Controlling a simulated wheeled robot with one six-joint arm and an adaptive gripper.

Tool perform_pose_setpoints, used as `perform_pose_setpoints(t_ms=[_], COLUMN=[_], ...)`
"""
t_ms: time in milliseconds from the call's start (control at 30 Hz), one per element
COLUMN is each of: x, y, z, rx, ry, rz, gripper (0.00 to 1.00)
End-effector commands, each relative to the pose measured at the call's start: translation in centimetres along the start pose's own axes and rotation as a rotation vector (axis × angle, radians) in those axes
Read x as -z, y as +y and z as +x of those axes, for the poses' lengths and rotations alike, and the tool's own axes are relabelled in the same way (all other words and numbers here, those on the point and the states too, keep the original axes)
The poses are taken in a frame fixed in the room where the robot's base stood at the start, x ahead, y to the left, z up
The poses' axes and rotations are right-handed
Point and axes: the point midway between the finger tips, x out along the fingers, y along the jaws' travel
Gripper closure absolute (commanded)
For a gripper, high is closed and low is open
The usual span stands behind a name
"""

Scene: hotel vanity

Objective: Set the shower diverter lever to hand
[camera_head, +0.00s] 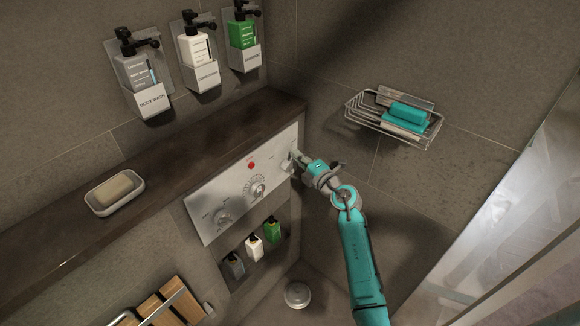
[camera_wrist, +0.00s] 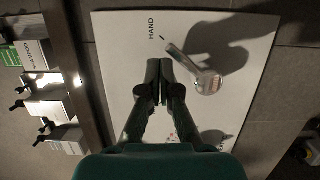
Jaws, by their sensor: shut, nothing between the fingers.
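The shower diverter lever (camera_wrist: 188,62) is a silver handle on a round hub, mounted on a white control panel (camera_wrist: 125,70). Its free end points up and left in the wrist view, close to a short tick mark beside the word HAND (camera_wrist: 151,29). My gripper (camera_wrist: 165,66) is shut and empty. Its fingertips lie beside the lever, just below its free end; I cannot tell whether they touch it. In the head view my gripper (camera_head: 299,160) is at the right end of the panel (camera_head: 208,197) and partly hides the lever.
A dark ledge (camera_head: 190,143) with a soap dish (camera_head: 115,193) runs above the panel. Several bottles hang in wall holders (camera_head: 155,100). A wire basket (camera_head: 395,120) with a teal item is on the right wall. Small bottles (camera_head: 253,246) sit below the panel.

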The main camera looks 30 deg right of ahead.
Motion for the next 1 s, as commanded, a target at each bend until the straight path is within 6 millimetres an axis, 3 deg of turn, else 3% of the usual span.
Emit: perform_pose_setpoints(t_ms=[600, 1000], x=[0.0, 0.1], y=[0.1, 0.2], z=[-10.4, -11.7], rx=[0.001, 0.001], ry=[0.000, 0.002], rz=[0.001, 0.000], gripper=[1.00, 1.00])
